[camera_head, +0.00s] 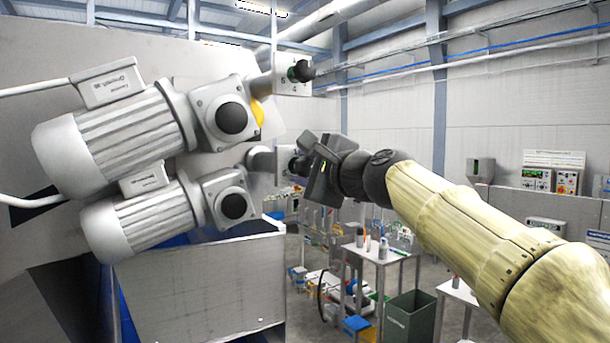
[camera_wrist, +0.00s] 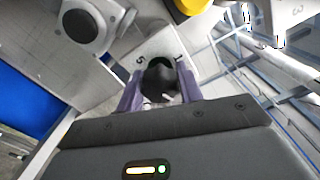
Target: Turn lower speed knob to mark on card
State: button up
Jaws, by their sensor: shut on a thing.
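The lower speed knob is a black knob on a pale dial plate; it shows in the wrist view (camera_wrist: 159,80) between my fingers. Its plate (camera_wrist: 141,61) bears printed numbers, with a "5" readable left of the knob. In the head view my gripper (camera_head: 300,165) reaches from the right to the lower dial, beside the lower motor (camera_head: 142,222). My gripper (camera_wrist: 160,92) is shut on the knob, one purple-grey finger on each side. The knob's pointer is not clear to me. I cannot make out the card with the mark.
An upper motor (camera_head: 118,140) with its own black knob (camera_head: 304,71) and dial plate sits just above. A grey metal panel (camera_head: 205,290) stands below the motors. Tables, a green bin (camera_head: 408,318) and wall devices are farther back.

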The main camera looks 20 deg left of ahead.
jog(key=shift+n+b, duration=0.4)
jog(key=shift+n, duration=0.7)
jog(key=o, duration=1)
jog(key=shift+s+d, duration=0.1)
jog(key=b+v, duration=0.8)
jog(key=v, duration=0.9)
jog(key=shift+d+b, duration=0.15)
jog(key=shift+b, duration=0.15)
